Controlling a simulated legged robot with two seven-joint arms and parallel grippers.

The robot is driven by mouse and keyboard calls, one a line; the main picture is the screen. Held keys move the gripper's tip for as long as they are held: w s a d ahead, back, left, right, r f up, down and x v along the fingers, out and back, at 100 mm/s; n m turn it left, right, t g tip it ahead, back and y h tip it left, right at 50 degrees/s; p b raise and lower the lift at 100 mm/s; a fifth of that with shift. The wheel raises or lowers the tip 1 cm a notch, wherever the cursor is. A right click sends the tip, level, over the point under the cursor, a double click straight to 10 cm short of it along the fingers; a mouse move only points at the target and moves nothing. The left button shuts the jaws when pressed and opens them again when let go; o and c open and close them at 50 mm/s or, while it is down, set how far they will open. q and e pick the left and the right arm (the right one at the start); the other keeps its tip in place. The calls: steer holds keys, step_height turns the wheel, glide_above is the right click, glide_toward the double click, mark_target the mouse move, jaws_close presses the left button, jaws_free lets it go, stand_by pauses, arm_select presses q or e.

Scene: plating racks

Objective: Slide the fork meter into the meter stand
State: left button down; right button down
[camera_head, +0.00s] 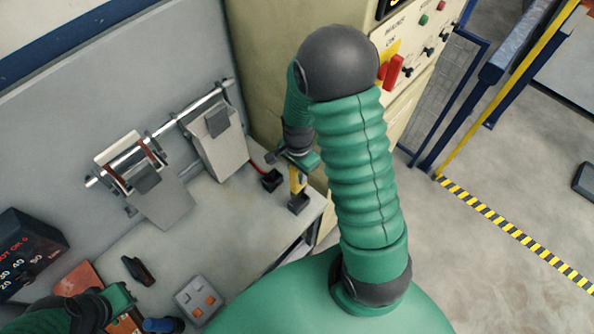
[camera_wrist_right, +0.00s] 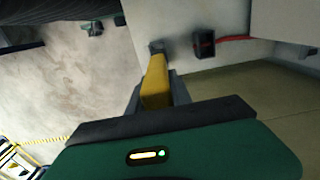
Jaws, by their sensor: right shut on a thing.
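My right gripper (camera_head: 298,172) is at the right end of the bench, shut on the yellow fork meter (camera_head: 295,182). In the right wrist view the meter (camera_wrist_right: 155,80) sits between the dark fingers (camera_wrist_right: 157,92) and points away from the palm. A small dark grey block, which looks like the meter stand (camera_head: 299,203), is at the meter's lower end near the bench edge. It also shows in the wrist view (camera_wrist_right: 157,46). I cannot tell whether the meter is inside it or only above it. My left gripper (camera_head: 120,299) is at the lower left; its jaw opening is unclear.
A black block (camera_head: 271,180) with a red cable lies just left of the meter. Metal racks on a rail (camera_head: 218,140) stand along the back panel. A cream control cabinet (camera_head: 270,60) stands behind my right arm. The bench (camera_head: 222,228) is clear between them.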

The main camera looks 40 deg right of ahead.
mark_target(299, 189)
steer(key=shift+s+f+b, duration=0.15)
steer(key=shift+f+b, duration=0.35)
steer(key=shift+f, duration=0.2)
steer(key=shift+s+f+b, duration=0.1)
steer(key=shift+f+b, duration=0.35)
steer(key=shift+f, duration=0.25)
steer(key=shift+w+f+b, duration=0.15)
steer(key=shift+f+b, duration=0.8)
steer(key=shift+f, duration=0.5)
step_height(299, 189, down, 3)
steer(key=shift+r+b, duration=0.1)
steer(key=shift+b, duration=0.9)
steer(key=shift+f+b, duration=0.35)
steer(key=shift+f, duration=0.2)
steer(key=c, duration=1.1)
jaws_free()
steer(key=shift+r, duration=0.1)
